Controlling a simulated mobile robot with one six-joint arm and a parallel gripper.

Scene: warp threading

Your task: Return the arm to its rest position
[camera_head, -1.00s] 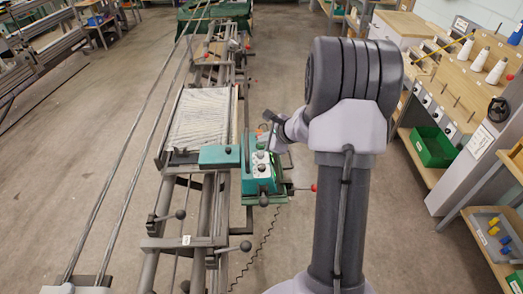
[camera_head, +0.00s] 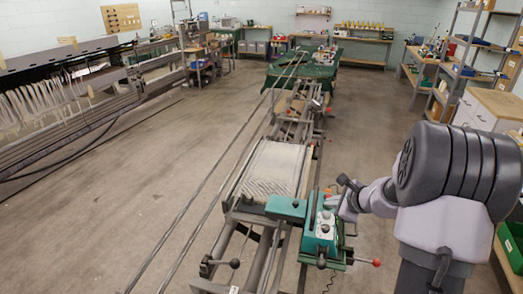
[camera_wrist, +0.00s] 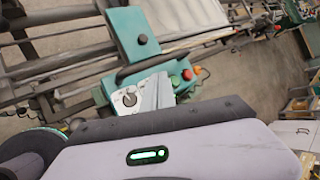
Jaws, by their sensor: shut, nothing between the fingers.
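My arm stands at the right of the head view, with its large dark-grey joint and pale lilac links. Its far end, with my gripper (camera_head: 346,188), is small and dark and shows just right of the teal control box (camera_head: 320,232) of the warping machine. The fingers are hard to make out; my gripper is shut and holds nothing. I cannot tell whether it touches the box. In the wrist view the teal box (camera_wrist: 140,40) shows with its knob and red and green buttons, beyond a pale lilac part of my arm with a green light.
The machine's long rail frame (camera_head: 225,245) runs away from me, with a pale panel (camera_head: 273,168) on it. A lever with a red knob (camera_head: 376,262) sticks out at the box's right. Shelves (camera_head: 470,65) stand at the right. The floor (camera_head: 150,200) at the left is open.

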